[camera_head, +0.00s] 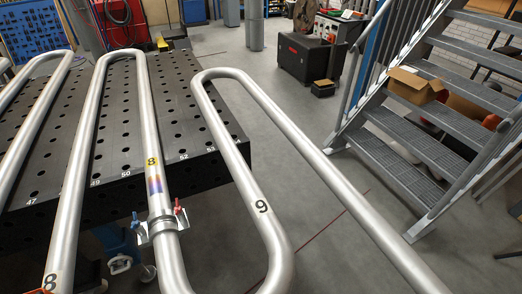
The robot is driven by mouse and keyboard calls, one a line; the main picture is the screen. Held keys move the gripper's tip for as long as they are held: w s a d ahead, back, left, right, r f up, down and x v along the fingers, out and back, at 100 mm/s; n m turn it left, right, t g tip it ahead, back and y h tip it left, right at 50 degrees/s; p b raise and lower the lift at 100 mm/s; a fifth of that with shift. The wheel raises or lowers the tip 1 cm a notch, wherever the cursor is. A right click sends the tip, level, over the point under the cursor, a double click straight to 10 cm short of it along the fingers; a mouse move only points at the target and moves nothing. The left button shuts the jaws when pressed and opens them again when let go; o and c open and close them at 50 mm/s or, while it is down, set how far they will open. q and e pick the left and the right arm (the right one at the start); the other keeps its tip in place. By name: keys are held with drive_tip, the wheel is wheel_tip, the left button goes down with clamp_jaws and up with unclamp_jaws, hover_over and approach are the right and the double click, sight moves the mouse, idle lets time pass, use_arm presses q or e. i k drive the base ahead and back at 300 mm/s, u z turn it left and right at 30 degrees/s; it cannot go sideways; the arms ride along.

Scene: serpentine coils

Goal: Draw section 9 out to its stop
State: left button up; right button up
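Section 9 (262,225) is a bare steel tube marked with a black 9. It runs from a U-bend (205,77) over the right edge of the black perforated table down to a lower bend at the bottom of the picture. Its other long leg (335,180) runs down right over the floor and leaves at the bottom edge. Section 8 (147,110) lies left of it, with an 8 on a yellow patch and bluish heat tint just below. A clamp (160,226) with red and blue handles sits around that tube. Neither gripper is in view.
The black table (115,150) has rows of holes and numbers along its front edge. Metal stairs (410,165) with a cardboard box (414,85) stand at the right. A black chest (305,57) stands at the back. Grey floor (340,245) is open between the tube and stairs.

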sight(172, 277)
drive_tip(key=u, duration=1.15)
drive_tip(key=k, duration=1.1)
drive_tip(key=z, duration=0.8)
